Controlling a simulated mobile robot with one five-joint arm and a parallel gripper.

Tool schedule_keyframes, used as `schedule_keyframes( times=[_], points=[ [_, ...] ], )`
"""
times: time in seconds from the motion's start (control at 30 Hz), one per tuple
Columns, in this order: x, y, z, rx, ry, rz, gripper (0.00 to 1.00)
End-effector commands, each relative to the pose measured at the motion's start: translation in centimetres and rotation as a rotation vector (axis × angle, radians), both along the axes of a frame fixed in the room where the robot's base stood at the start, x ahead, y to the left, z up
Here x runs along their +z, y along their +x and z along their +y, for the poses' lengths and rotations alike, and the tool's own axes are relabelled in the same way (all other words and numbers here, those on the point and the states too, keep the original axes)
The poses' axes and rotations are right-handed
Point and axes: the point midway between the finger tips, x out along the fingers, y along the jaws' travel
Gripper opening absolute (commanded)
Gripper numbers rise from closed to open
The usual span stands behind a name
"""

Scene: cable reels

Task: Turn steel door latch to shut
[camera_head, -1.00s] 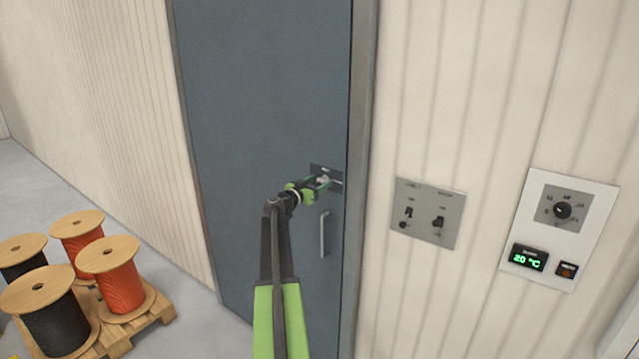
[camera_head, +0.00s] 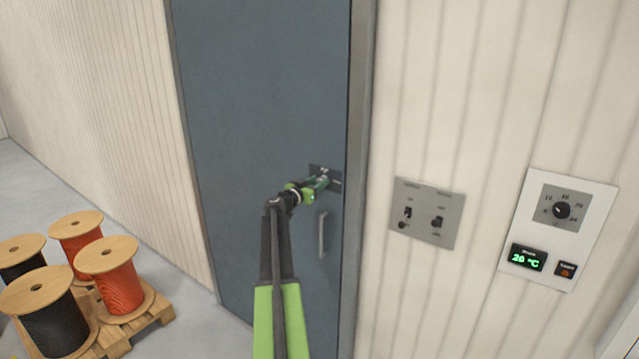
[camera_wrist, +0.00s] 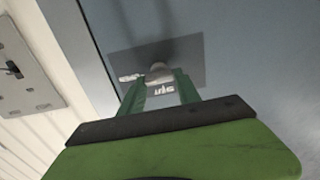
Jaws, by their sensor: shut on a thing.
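The blue-grey steel door (camera_head: 265,90) stands in its frame, with a vertical pull handle (camera_head: 322,235) below the latch. The latch's dark plate (camera_head: 318,169) is near the door's right edge, and it also shows in the wrist view (camera_wrist: 190,60). My gripper (camera_head: 322,182) is at the plate in the head view. In the wrist view my gripper (camera_wrist: 160,88) has its green fingers on either side of the latch's metal turn piece (camera_wrist: 159,72), shut on it. Part of the latch is hidden by the fingers, and the plate's markings are too small to read surely.
Right of the door are a grey switch plate (camera_head: 428,212) with two switches and a white thermostat panel (camera_head: 560,230) showing a green reading. Cable reels (camera_head: 107,270) stand on a wooden pallet (camera_head: 150,325) at the lower left. The floor between pallet and door is clear.

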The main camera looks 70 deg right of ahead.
Motion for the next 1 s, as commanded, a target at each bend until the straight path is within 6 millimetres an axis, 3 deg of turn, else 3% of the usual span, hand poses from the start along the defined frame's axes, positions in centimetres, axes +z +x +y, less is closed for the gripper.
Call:
schedule_keyframes(
  times=[0.37,1.0],
  points=[
    [-0.11,-0.15,0.16,-0.004,0.051,0.187,0.00],
    [-0.26,-0.04,0.04,-0.005,0.208,0.770,0.00]
  ],
)
